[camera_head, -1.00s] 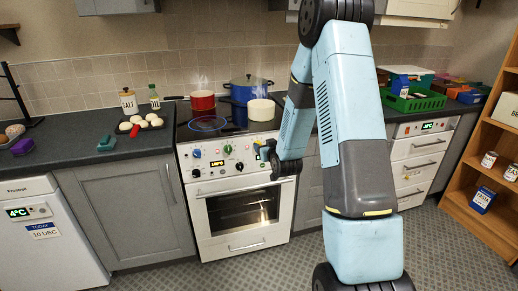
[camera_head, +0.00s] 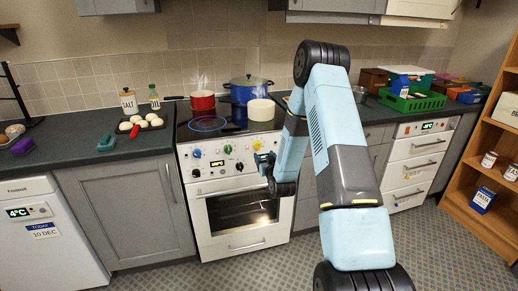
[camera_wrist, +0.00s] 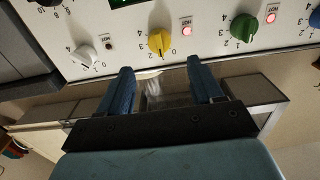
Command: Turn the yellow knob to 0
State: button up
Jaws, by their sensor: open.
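The yellow knob (camera_wrist: 159,42) is on the stove's front panel, at the upper middle of the wrist view. A dark line on it seems to point toward my gripper; I cannot tell which number it marks. A 0 is printed at its lower right. In the wrist view my gripper (camera_wrist: 160,70) is open and empty. Its two blue fingers stand apart in front of the panel, one on each side of the knob's line, with the knob just beyond their tips.
A white knob (camera_wrist: 85,53) and a green knob (camera_wrist: 243,28) flank the yellow one. A red lamp (camera_wrist: 187,31) glows beside it. On the hob stand a red pot (camera_head: 203,101), a blue pot (camera_head: 248,88) and a cream pot (camera_head: 261,110). The oven door handle is below.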

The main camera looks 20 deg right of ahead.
aim_at(258, 147)
jog(key=w, duration=0.9)
jog(key=shift+s, duration=0.1)
jog(key=shift+c, duration=0.4)
jog(key=c, duration=1)
jog(key=shift+o, duration=0.2)
jog(key=shift+n, duration=0.3)
jog(key=n, duration=0.4)
jog(key=shift+a, duration=0.1)
jog(key=shift+f+n, duration=0.1)
jog(key=shift+n, duration=1.6)
